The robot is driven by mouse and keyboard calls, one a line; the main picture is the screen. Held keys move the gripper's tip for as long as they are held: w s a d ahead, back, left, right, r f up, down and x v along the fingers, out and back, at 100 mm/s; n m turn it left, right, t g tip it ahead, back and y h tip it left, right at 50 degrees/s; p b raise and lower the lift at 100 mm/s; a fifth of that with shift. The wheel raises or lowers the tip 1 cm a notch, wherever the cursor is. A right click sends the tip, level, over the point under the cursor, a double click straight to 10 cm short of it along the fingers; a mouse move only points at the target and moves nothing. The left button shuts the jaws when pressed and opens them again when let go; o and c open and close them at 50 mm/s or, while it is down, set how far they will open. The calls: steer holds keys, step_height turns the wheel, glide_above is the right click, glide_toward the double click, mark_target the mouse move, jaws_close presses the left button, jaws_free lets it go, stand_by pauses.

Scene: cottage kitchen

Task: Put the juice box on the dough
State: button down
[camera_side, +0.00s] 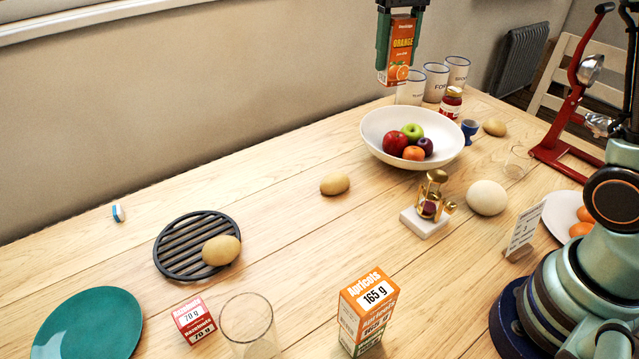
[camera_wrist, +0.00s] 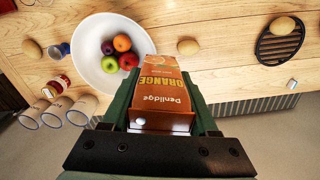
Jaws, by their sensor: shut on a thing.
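The juice box (camera_side: 402,42), orange with "ORANGE" lettering and fruit pictures, is upright between the dark green fingers of my gripper (camera_side: 397,66). My gripper is shut on it and holds it high above the table, above and behind the white bowl. In the wrist view the juice box (camera_wrist: 165,92) fills the space between the fingers (camera_wrist: 163,98). The dough (camera_side: 486,197), a pale round ball, sits on the table at right, well below and to the right of my gripper. I do not see the dough in the wrist view.
An apricots box (camera_side: 367,310) stands in front.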

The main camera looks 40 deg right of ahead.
steer(key=s+d+r+m, duration=0.1)
steer(key=s+d+m, duration=0.2)
steer(key=s+d, duration=0.65)
steer(key=m, duration=0.3)
glide_above(492, 186)
step_height(492, 186, down, 16)
steer(key=shift+f, duration=2.2)
steer(key=shift+f, duration=0.15)
steer(key=shift+c, duration=0.8)
jaws_free()
